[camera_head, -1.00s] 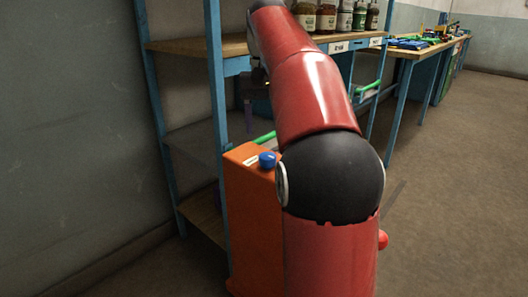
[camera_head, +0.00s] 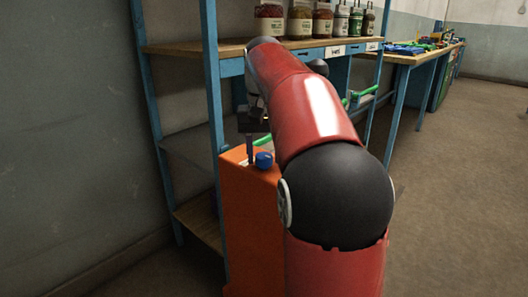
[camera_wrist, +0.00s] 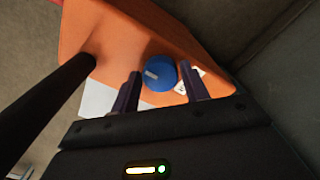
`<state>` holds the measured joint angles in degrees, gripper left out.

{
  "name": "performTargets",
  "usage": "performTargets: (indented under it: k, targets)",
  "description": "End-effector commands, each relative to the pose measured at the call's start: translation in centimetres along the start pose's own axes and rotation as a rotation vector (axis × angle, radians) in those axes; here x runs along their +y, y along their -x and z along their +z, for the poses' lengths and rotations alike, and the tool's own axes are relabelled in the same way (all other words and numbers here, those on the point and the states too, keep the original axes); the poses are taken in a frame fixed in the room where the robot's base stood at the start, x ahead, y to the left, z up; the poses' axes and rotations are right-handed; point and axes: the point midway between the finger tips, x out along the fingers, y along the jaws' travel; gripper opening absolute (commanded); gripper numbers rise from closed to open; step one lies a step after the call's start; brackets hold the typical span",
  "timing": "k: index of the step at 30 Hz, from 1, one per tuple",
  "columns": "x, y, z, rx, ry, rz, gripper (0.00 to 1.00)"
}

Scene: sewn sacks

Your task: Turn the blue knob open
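The blue knob (camera_head: 263,160) sits on top of an orange cabinet (camera_head: 250,225), in front of the blue shelf. In the wrist view the knob (camera_wrist: 160,73) is a round blue cap with a pale mark on it. My gripper (camera_wrist: 160,85) is open, with one dark finger on each side of the knob's lower part in that view. In the head view my gripper (camera_head: 250,150) is small and just behind and left of the knob.
A blue-framed shelf (camera_head: 212,100) with jars (camera_head: 300,20) on its top board stands behind the cabinet. A workbench (camera_head: 425,55) with tools is at the back right. A white label (camera_wrist: 186,84) lies beside the knob. The floor at right is clear.

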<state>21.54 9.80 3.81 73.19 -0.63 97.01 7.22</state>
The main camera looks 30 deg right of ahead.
Motion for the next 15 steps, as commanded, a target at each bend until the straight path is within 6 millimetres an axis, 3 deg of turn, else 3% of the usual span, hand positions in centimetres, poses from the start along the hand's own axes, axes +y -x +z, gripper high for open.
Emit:
performTargets:
  k: [1,6,15]
  targets:
    - [-0.01,0.0,0.0,0.0,0.0,0.0,0.39]
    - [0.0,0.01,0.0,0.0,0.0,0.0,0.16]
    - [-0.01,0.16,0.01,-0.001,0.032,0.0,0.15]
